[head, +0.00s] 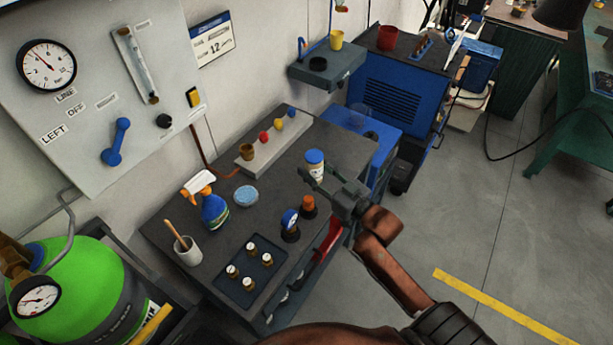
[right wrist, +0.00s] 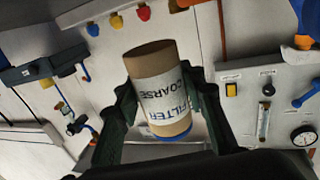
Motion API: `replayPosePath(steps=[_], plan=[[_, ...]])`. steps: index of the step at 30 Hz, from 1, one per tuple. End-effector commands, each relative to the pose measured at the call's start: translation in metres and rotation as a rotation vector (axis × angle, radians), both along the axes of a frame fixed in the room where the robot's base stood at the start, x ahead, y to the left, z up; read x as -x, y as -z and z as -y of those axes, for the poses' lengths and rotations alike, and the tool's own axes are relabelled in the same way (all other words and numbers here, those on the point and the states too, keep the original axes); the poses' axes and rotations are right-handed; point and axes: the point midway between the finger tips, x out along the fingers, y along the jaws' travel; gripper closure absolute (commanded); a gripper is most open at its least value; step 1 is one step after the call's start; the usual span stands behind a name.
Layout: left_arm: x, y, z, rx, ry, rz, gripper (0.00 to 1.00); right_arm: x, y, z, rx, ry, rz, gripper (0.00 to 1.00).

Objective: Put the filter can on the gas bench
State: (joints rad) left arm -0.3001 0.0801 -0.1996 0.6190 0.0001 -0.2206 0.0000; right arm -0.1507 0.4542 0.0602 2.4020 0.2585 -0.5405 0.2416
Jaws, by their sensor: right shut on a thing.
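The filter can (head: 315,161) is a small cylinder with a blue lid and a white label, over the right part of the gas bench's dark top (head: 215,255). My right gripper (head: 324,178) is shut on it. In the right wrist view the filter can (right wrist: 158,88) sits between both dark fingers, its brown body and "FILTER COARSE" label showing, blue end lowest in that picture. I cannot tell whether the can touches the bench. My left gripper is not in view.
The bench holds a spray bottle (head: 213,208), a cup with a brush (head: 187,250), a tray of small bottles (head: 268,265), a blue-white round tin (head: 246,196), a gauge (head: 290,222) and an orange-capped item (head: 308,207). A green cylinder (head: 85,285) stands at left.

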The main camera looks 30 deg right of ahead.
Motion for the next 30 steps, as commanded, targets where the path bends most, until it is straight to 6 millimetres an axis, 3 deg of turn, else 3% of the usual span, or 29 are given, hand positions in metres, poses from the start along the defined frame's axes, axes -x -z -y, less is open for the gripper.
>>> replayPosePath(steps=[2, 9, 17, 24, 30], plan=[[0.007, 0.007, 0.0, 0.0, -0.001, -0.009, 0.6, -0.018, 0.011, 0.006, 0.0, 0.0, 0.001, 0.88], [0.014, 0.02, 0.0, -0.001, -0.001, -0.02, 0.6, -0.045, 0.049, 0.017, -0.001, 0.0, 0.0, 0.88], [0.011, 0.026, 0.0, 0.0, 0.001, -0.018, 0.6, -0.056, 0.061, 0.021, -0.001, -0.001, 0.002, 0.88], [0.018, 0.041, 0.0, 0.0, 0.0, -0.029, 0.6, -0.058, 0.096, 0.022, -0.001, -0.001, 0.0, 0.88], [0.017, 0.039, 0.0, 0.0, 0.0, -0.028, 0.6, -0.058, 0.094, 0.022, 0.0, -0.001, 0.003, 0.88]])
